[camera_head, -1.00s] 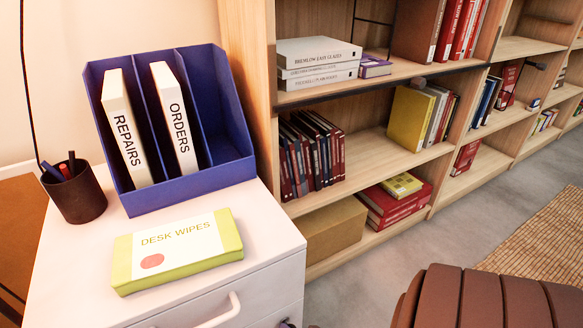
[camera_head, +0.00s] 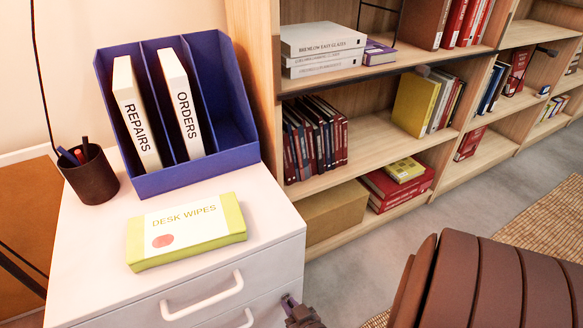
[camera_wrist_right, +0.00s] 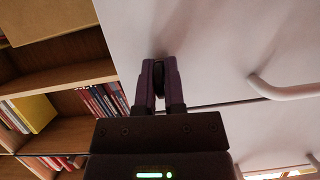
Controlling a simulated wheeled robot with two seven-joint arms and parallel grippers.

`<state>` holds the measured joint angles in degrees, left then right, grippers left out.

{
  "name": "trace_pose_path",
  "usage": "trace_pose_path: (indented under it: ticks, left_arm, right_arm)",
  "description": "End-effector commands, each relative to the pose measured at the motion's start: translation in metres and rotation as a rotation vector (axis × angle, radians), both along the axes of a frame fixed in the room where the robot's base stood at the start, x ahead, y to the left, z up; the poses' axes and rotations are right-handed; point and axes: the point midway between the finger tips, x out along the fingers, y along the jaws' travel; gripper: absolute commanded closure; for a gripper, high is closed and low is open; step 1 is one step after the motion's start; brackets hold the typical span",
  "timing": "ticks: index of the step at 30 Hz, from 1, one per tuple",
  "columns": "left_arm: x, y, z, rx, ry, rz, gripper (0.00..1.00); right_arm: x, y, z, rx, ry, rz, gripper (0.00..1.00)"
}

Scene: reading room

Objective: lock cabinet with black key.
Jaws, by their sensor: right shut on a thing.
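The white drawer cabinet (camera_head: 95,262) stands at the lower left of the head view, with bar handles on its drawer fronts. My right gripper (camera_head: 287,300) shows at the bottom edge, close to the right side of the cabinet front. In the wrist view its two purple fingers (camera_wrist_right: 158,90) are shut on a dark, rounded piece, which looks like the black key (camera_wrist_right: 158,74). The fingers point at the white cabinet front (camera_wrist_right: 215,45), beside a handle. The key's tip and the lock are hidden, so I cannot tell whether the key is in it. My left gripper is out of view.
On the cabinet top are a blue file holder (camera_head: 232,142) with two binders, a desk wipes pack (camera_head: 190,232) and a pen cup (camera_head: 92,178). A wooden bookcase (camera_head: 375,150) stands to the right. A brown chair (camera_head: 470,285) is at the lower right.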

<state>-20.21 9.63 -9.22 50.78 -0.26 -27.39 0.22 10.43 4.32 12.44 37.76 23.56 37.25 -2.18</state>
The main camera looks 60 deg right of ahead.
Motion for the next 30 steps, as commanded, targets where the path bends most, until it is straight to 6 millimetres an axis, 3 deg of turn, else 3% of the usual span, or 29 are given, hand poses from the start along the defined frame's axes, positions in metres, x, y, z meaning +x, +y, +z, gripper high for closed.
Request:
trace_pose_path:
  ticks: [22, 23, 27, 30]
  left_arm:
    - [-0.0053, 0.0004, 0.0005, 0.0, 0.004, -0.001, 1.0]
    - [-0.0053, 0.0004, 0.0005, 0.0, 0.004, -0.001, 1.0]
    - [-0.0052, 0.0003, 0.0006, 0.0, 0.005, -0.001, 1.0]
    - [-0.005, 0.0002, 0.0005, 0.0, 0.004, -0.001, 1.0]
  right_arm:
    - [-0.0002, 0.0003, -0.0005, -0.072, 0.045, 0.0, 1.0]
    - [-0.0002, 0.0003, -0.0005, -0.072, 0.045, 0.0, 0.86]
    - [-0.0002, 0.0001, -0.0003, -0.072, 0.044, 0.0, 0.56]
    - [-0.0001, 0.0001, -0.0003, -0.071, 0.043, 0.0, 0.53]
